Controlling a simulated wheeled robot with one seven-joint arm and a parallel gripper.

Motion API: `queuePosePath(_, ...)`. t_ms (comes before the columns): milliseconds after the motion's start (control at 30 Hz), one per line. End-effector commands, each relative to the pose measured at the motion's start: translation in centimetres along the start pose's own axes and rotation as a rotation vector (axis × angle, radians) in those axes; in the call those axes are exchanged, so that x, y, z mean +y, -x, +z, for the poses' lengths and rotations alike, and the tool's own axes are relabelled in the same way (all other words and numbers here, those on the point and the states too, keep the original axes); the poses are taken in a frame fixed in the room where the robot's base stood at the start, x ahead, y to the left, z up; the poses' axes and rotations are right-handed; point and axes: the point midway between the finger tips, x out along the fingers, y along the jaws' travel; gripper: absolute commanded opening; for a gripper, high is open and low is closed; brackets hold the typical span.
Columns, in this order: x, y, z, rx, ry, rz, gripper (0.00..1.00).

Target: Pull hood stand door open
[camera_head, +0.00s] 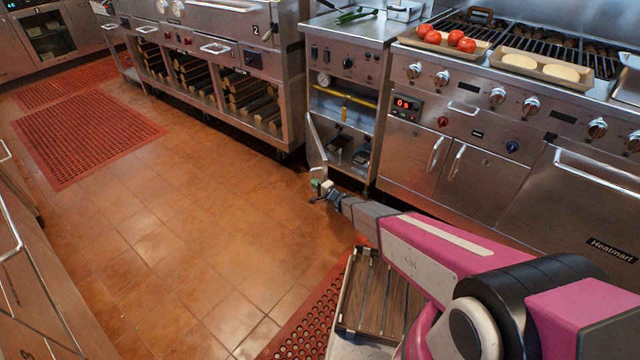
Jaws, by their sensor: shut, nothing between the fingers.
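The hood stand (383,100) is a narrow steel cabinet in the upper middle of the view. Its door (316,145) stands swung outward on the left side, seen nearly edge-on. The opening shows a yellow pipe, a gauge and dark fittings inside. My gripper (322,190) is at the lower end of the door, shut and empty. It overlaps the door's lower part in the view, so I cannot tell whether they touch. The arm reaches in from the lower right.
A grill range (470,160) with door handles stands right of the stand, with trays of tomatoes and pale rounds on top. A steel unit with wood racks (250,100) stands left. A slatted crate (350,300) lies near my base. The tiled floor (190,210) at left is clear.

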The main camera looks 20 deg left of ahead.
Motion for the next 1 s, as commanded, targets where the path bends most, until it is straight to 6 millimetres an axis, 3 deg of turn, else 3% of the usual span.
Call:
queuePosePath(467, 0.0, 0.8, 0.0, 0.001, -0.001, 0.001, 0.0)
queuePosePath(667, -0.1, 3.4, 0.1, 0.001, -0.001, 0.001, 0.0)
queuePosePath(1000, -0.1, 9.5, 0.1, 0.002, 0.0, 0.001, 0.0)
